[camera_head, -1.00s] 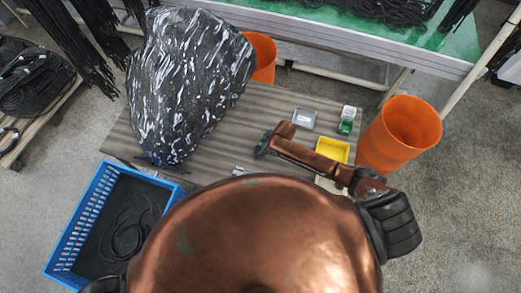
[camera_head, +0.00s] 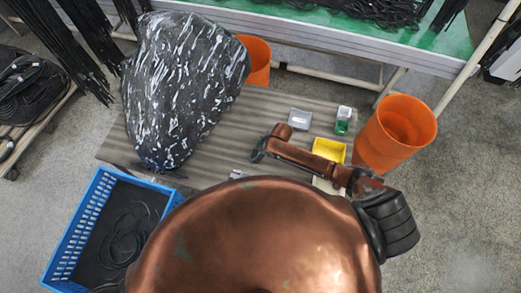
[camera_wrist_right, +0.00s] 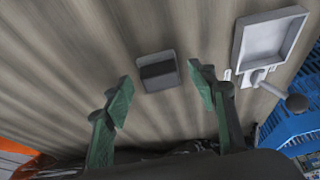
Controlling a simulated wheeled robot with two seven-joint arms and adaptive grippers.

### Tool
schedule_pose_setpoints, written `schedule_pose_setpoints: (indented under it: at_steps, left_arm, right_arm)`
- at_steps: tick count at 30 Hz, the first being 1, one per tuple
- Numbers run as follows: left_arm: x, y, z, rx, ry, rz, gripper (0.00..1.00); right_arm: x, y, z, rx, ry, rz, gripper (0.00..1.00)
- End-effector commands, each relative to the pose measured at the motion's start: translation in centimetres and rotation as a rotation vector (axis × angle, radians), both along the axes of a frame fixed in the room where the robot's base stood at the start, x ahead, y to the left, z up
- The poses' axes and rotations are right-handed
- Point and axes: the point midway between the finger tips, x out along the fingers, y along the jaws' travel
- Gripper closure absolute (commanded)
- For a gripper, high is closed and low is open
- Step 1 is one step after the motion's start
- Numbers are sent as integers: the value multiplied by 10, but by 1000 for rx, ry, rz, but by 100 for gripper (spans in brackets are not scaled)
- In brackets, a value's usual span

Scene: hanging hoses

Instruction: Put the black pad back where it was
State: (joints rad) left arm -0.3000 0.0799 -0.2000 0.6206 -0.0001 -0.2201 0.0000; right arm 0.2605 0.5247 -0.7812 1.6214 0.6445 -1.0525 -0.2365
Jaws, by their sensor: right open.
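In the right wrist view a small dark pad (camera_wrist_right: 157,70) lies on or in a small grey square holder (camera_wrist_right: 153,85) on the striped table. I cannot tell how deep it sits. My right gripper (camera_wrist_right: 160,78) is open, its two green fingers apart on either side of the holder and nothing between them in hold. In the head view my right gripper (camera_head: 258,148) is over the table's middle, and the pad is not visible there. My left gripper is not in view.
A grey tray with a ball-ended handle (camera_wrist_right: 268,42) is beside the right finger. The table (camera_head: 270,103) also bears a yellow tray (camera_head: 328,149), a small grey tray (camera_head: 300,118) and a wrapped bundle (camera_head: 180,85). An orange bin (camera_head: 395,135) and blue crate (camera_head: 82,225) flank it.

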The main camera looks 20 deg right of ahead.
Motion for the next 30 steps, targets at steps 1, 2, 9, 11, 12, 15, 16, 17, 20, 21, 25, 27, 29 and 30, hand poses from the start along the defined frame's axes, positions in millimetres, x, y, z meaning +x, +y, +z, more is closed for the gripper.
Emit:
schedule_pose_setpoints:
  at_steps: [1,2,9,11,12,15,16,17,20,21,25,27,29,30]
  left_arm:
    - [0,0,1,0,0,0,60]
    - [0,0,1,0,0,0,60]
    - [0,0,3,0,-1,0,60]
    - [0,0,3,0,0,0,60]
    - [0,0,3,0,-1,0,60]
    - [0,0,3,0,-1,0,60]
    - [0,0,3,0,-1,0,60]
    - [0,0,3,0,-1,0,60]
    - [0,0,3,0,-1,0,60]
    - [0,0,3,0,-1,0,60]
    - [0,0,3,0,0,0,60]
    - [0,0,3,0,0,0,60]
    - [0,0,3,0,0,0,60]
    - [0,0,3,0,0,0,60]
  right_arm:
    - [-1,-3,6,0,-2,0,48]
    - [-2,-5,10,-1,-2,0,48]
    - [-13,-20,56,-1,-2,1,48]
    - [-15,-24,68,-2,-3,0,48]
    - [-16,-27,75,-2,-3,1,48]
    - [-20,-31,89,-1,-1,0,48]
    - [-21,-33,93,-1,-1,0,48]
    - [-22,-34,96,-1,-1,0,48]
    - [-24,-36,103,-1,-1,0,48]
    - [-24,-37,105,-1,1,0,48]
    - [-25,-37,107,-1,1,-1,48]
    - [-25,-37,107,-1,1,-1,48]
    - [-25,-37,107,-1,1,-1,48]
    - [-25,-37,107,-1,1,-1,48]
